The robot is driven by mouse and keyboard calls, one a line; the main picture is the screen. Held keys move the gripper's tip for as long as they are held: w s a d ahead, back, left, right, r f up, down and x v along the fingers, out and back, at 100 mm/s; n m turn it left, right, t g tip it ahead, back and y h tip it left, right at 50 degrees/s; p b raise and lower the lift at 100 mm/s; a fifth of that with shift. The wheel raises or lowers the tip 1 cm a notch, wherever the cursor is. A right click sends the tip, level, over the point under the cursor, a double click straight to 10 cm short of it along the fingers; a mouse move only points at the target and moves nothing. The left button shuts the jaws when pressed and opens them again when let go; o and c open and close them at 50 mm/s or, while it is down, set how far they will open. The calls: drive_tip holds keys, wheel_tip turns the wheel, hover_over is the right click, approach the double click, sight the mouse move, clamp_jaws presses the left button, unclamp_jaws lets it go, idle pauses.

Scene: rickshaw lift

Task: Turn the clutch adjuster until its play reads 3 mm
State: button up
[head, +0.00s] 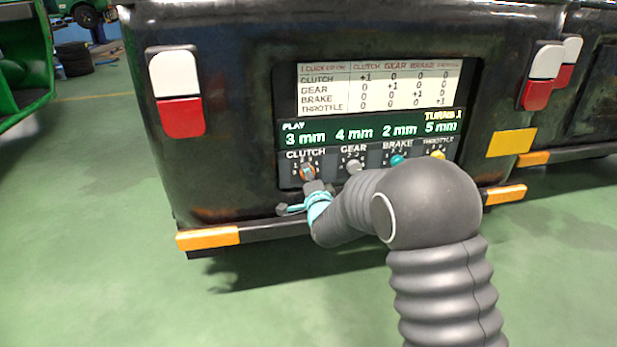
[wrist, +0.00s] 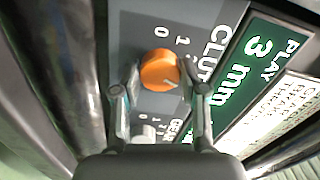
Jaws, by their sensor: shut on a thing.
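The clutch adjuster is an orange knob (head: 307,173) at the left end of a row of knobs on the panel at the vehicle's rear. It also shows in the wrist view (wrist: 160,70), with a pale pointer mark. My gripper (head: 313,188) is at the clutch knob, its two fingers on either side and shut on it; the gripper also shows in the wrist view (wrist: 160,85). The play display (head: 370,131) reads 3 mm over clutch, 4 mm over gear, 2 mm over brake and 5 mm over throttle.
The gear knob (head: 354,167), teal brake knob (head: 397,160) and yellow throttle knob (head: 437,154) sit to the right, close to my arm. A chart (head: 378,88) is above the display. A bumper bar (head: 270,229) runs below. Green floor lies open around the vehicle.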

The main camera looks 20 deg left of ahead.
drive_tip(key=shift+r, duration=0.1)
idle(0.3)
drive_tip(key=o, duration=1.1)
drive_tip(key=shift+w, duration=0.1)
drive_tip(key=shift+o, duration=0.2)
drive_tip(key=v, duration=1.2)
drive_tip(key=shift+a, duration=0.1)
